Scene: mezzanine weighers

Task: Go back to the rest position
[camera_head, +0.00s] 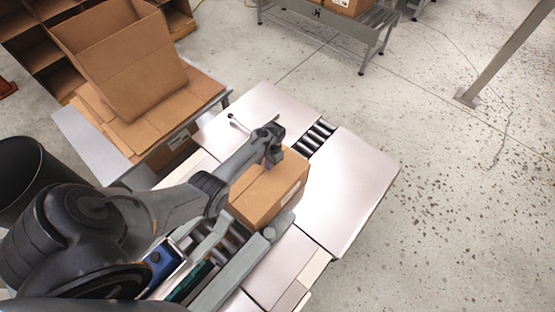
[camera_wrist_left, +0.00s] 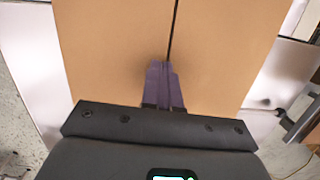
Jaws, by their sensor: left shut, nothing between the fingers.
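My left arm comes in from the lower left in the head view, and its gripper (camera_head: 273,158) is over the top of a closed brown cardboard box (camera_head: 270,196). The box sits on the roller lane between the pale tabletops. In the left wrist view, the shut, empty fingers (camera_wrist_left: 163,70) point at the seam between the box's top flaps (camera_wrist_left: 110,50). I cannot tell whether the fingertips touch the box. My right gripper is not in view.
An open carton (camera_head: 135,65) stands on flat cardboard on a side table (camera_head: 85,140) at upper left. Pale tabletops (camera_head: 345,190) flank the rollers (camera_head: 315,138). A blue item (camera_head: 163,262) lies near my arm. Another conveyor (camera_head: 340,25) stands at the back. Open floor lies right.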

